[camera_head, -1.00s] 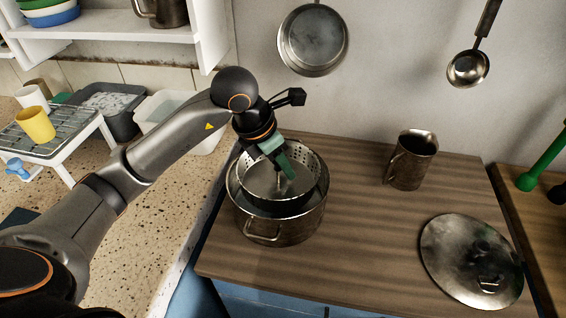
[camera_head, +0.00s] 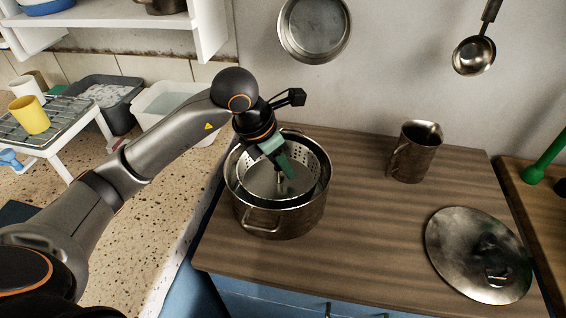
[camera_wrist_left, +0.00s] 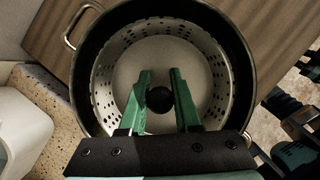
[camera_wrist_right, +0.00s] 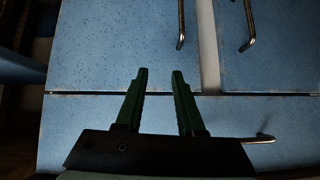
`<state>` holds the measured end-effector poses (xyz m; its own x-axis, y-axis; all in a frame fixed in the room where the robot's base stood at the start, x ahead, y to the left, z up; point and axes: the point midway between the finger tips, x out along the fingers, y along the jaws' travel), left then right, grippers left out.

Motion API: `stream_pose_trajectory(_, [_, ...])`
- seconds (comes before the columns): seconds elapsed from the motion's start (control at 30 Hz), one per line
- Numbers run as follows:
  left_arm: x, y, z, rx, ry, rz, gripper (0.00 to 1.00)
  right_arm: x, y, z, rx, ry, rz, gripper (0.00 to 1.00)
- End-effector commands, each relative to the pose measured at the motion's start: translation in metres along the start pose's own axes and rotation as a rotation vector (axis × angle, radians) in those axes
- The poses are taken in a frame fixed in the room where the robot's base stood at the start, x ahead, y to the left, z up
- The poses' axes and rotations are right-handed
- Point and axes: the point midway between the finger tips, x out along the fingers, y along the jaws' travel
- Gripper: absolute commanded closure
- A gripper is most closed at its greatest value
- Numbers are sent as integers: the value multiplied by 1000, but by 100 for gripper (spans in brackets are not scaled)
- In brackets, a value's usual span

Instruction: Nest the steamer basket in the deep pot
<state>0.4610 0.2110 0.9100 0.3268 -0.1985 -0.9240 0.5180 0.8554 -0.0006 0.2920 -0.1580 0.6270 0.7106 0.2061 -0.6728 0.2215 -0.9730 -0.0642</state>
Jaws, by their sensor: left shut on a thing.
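The steamer basket (camera_head: 313,160), a metal bowl with a perforated wall, is inside the deep pot (camera_head: 290,220) on the wooden counter. In the left wrist view the basket (camera_wrist_left: 218,75) lies within the pot's dark rim (camera_wrist_left: 246,75), slightly off centre. I cannot tell whether the basket rests on the pot's bottom. My left gripper (camera_head: 283,172) reaches down into the basket, shut on its central post; the dark round knob (camera_wrist_left: 159,98) shows between the fingers. My right gripper (camera_wrist_right: 159,72) is open and empty, in front of blue cabinet fronts.
A metal pitcher (camera_head: 415,155) and a round lid (camera_head: 470,262) are on the counter to the right. A pan (camera_head: 315,28) and ladle (camera_head: 474,52) hang on the wall. Left are a rack with a yellow cup (camera_head: 30,115) and a white basin (camera_head: 165,108). The counter's middle is clear.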

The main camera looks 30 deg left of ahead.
Motion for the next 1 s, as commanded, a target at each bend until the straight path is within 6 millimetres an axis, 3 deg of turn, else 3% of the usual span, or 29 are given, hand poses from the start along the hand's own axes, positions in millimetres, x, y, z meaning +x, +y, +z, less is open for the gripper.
stream_pose_trajectory(0.47, [0,0,0,0,-1,1,100,1,0,1,0,0,0,63])
stream_pose_trajectory(1.0, [15,0,-6,0,-2,1,100,11,1,12,0,-1,0,63])
